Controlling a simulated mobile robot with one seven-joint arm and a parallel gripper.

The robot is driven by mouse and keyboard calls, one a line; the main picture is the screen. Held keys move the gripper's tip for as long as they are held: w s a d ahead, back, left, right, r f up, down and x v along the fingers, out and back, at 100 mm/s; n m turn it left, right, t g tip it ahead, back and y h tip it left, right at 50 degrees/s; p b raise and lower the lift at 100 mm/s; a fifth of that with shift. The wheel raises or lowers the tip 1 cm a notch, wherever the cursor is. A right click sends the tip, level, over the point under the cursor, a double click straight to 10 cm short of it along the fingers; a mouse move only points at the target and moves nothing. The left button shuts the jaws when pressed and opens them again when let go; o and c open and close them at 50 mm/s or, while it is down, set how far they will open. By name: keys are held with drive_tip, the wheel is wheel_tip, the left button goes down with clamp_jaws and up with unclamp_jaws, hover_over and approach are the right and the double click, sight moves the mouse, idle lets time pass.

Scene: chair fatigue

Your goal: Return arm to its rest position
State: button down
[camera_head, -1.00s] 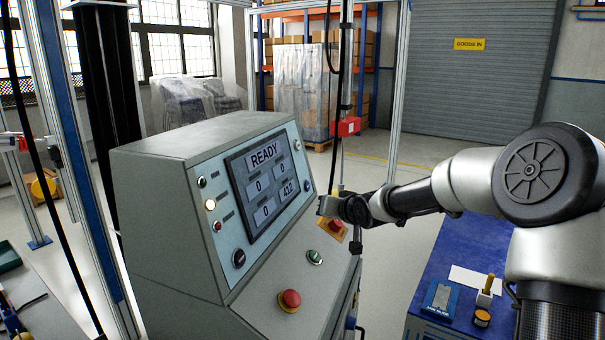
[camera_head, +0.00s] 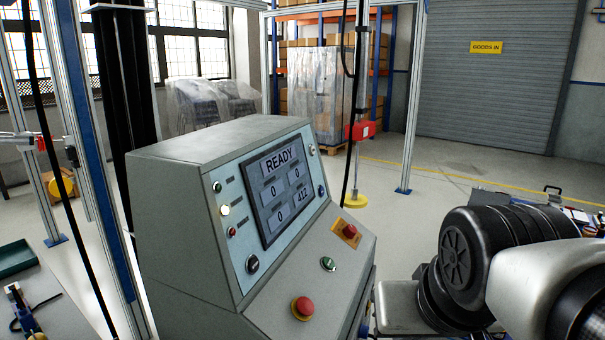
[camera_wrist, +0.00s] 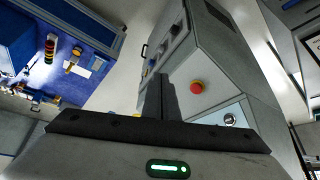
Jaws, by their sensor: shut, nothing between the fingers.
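My arm (camera_head: 480,265) is folded in at the lower right of the head view, its dark joint in front. The gripper end does not show there. In the wrist view my gripper (camera_wrist: 160,90) is shut and empty, its dark fingers together. The grey control console (camera_head: 170,220) stands at the centre of the head view with its screen (camera_head: 285,188) reading READY. In the wrist view the console (camera_wrist: 225,60) lies beyond the fingers, its red button (camera_wrist: 197,87) just right of them, apart from them as far as I can tell.
A blue bench (camera_wrist: 85,22) with small items is at the upper left of the wrist view. Metal frame posts (camera_head: 85,150) stand left of the console. Open floor (camera_head: 450,165) stretches toward the roller door (camera_head: 490,100).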

wheel_tip(320, 180, up, 23)
drive_tip(key=s+p, duration=0.1)
drive_tip(key=p, duration=2.2)
drive_tip(key=shift+a+n, duration=0.2)
drive_tip(key=shift+n, duration=0.1)
drive_tip(key=shift+f, duration=0.15)
